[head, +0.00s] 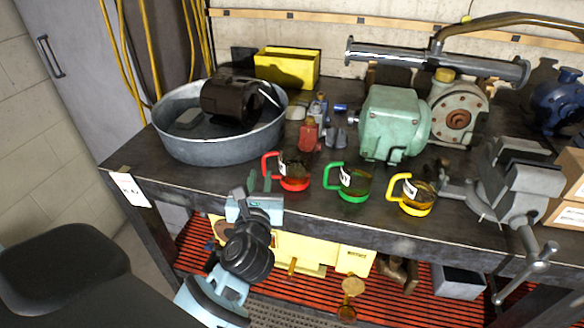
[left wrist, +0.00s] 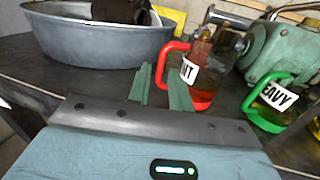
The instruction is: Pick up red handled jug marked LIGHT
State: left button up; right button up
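The red-handled jug (head: 293,178) stands upright near the bench's front edge, with amber liquid and a white label. In the left wrist view the red jug (left wrist: 203,88) shows only the last letters of its label, ending in T; the rest is hidden. My left gripper (head: 260,183) is just left of its handle, at the bench's front edge. In the left wrist view the green fingers (left wrist: 162,90) are apart with nothing clamped between them. The red handle is just beyond them; I cannot tell whether they touch. My right gripper is out of view.
A green-handled jug (head: 349,188), marked HEAVY in the left wrist view, and a yellow-handled jug (head: 413,198) stand to the right. A metal tub (head: 210,148) is at left. Behind are a red clamp-like part (head: 310,135) and green motor (head: 392,120); a vise (head: 518,175) is right.

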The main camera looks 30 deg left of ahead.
aim_at(264, 166)
pick_arm(q)
jog(key=shift+w+n, duration=0.2)
jog(key=shift+n, duration=0.1)
jog(key=shift+x, duration=1.05)
jog(key=shift+f+x, duration=0.15)
jog(key=shift+x, duration=1.25)
jog(key=shift+f+x, duration=0.1)
jog(key=shift+x, duration=1.35)
jog(key=shift+d, duration=0.15)
grip_shut()
